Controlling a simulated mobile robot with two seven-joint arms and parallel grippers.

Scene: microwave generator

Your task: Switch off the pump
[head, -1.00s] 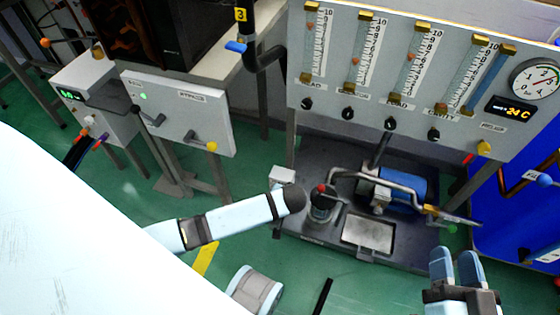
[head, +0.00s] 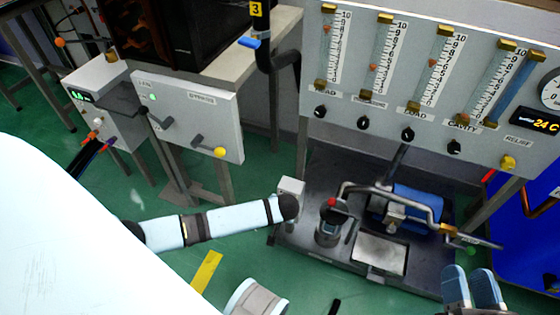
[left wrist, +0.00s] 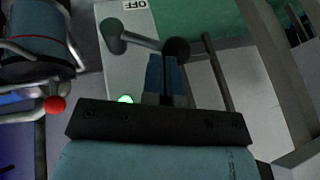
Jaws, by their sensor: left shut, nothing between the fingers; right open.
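The pump (head: 405,205) is a blue motor with bent metal piping on a dark skid at the lower right of the head view. A small pale switch box (head: 290,187) stands at the skid's left side. In the left wrist view this box (left wrist: 130,75) has an "OFF" label, a glowing green light and a lever (left wrist: 145,39) ending in a dark ball knob (left wrist: 176,48). My left gripper (left wrist: 166,62) is shut and empty, its blue fingertips right by the knob; contact is unclear. The head view hides its fingers. My right gripper (head: 470,272) is open and empty near the skid's front right.
A red ball handle (left wrist: 55,104) sits left of the box in the left wrist view. A flow-meter panel (head: 400,130) stands above the skid. Another box with two levers (head: 187,115) is at the left. Green floor lies open in front.

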